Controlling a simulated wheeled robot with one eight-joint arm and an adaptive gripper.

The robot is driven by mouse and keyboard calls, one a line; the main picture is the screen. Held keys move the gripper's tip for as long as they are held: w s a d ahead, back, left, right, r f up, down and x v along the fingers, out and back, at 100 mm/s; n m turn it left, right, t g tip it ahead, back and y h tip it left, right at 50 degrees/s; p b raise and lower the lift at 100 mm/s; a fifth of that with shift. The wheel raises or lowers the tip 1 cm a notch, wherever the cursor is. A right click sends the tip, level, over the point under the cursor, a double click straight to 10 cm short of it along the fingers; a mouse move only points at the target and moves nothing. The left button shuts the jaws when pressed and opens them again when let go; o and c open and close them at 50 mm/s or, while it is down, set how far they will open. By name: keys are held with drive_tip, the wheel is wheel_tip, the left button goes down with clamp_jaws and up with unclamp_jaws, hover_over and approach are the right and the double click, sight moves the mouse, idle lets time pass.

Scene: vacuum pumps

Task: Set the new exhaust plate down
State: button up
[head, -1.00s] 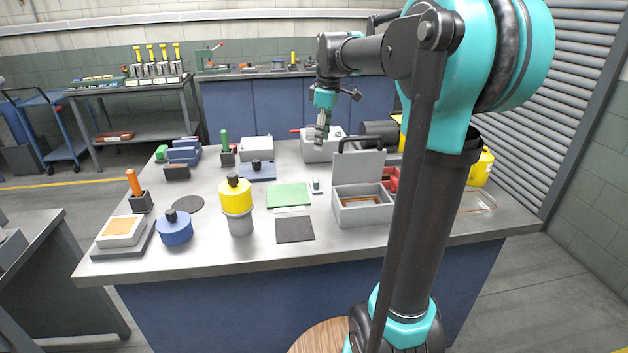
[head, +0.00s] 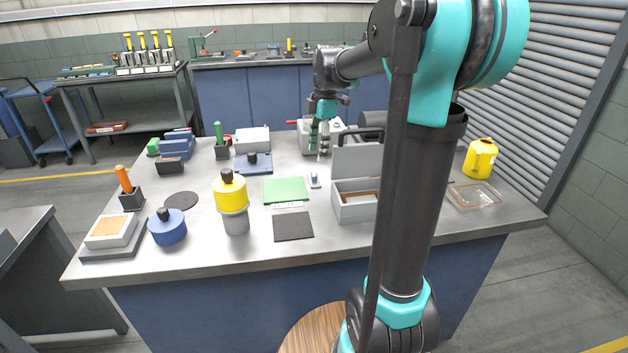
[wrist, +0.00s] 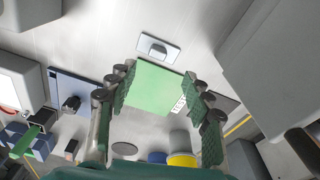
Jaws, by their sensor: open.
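A small pale plate with a raised grip (head: 314,181) lies on the bench beside the right edge of a green mat (head: 286,190). It looks like the exhaust plate, but I cannot be sure. In the wrist view the plate (wrist: 158,48) lies just off the green mat's upper edge (wrist: 157,90). My gripper (head: 319,152) is above the bench, behind the plate in the head view. In the wrist view its fingers (wrist: 158,95) are spread apart with nothing between them, and the mat shows below.
An open grey box (head: 352,208) with a raised lid stands right of the plate. A white machine (head: 310,137) stands behind the gripper.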

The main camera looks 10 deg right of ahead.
sight(314, 174)
drive_tip(key=f, duration=0.5)
drive_tip(key=a+f, duration=0.1)
drive_tip(key=f, duration=0.2)
drive_tip(key=shift+w+f, duration=0.1)
drive_tip(key=shift+c, duration=0.2)
clamp_jaws()
